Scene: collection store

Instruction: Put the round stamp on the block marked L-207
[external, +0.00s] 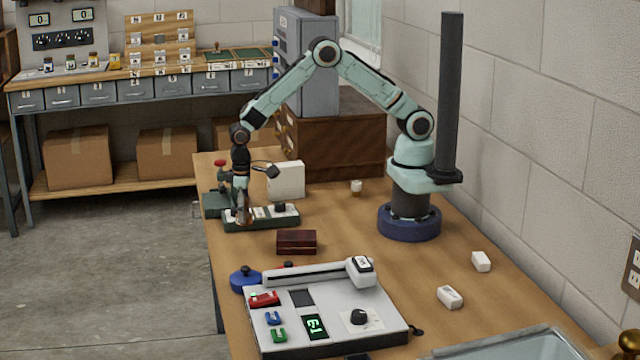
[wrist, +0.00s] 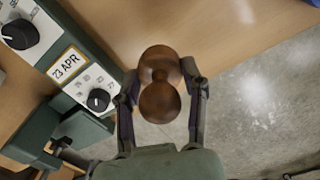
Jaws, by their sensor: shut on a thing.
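My gripper (external: 243,212) is low at the near-left end of the dark green device, by the table's left edge. In the wrist view my gripper (wrist: 161,80) is shut on the round stamp (wrist: 160,98), whose turned brown wooden handle sits between the two fingers. The stamp's underside is hidden, and I cannot tell whether it touches anything below. Two small white blocks, one at the right (external: 481,261) and one nearer (external: 449,297), lie on the table. A third small white piece (external: 356,187) stands farther back. I cannot read L-207 on any of them.
The dark green device (external: 262,224) has knobs; its date window (wrist: 67,64) reads 23 APR. A dark red box (external: 297,242), a blue round item (external: 245,279) and a grey machine (external: 385,308) stand nearer. A glassy tray (external: 515,346) lies at front right.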

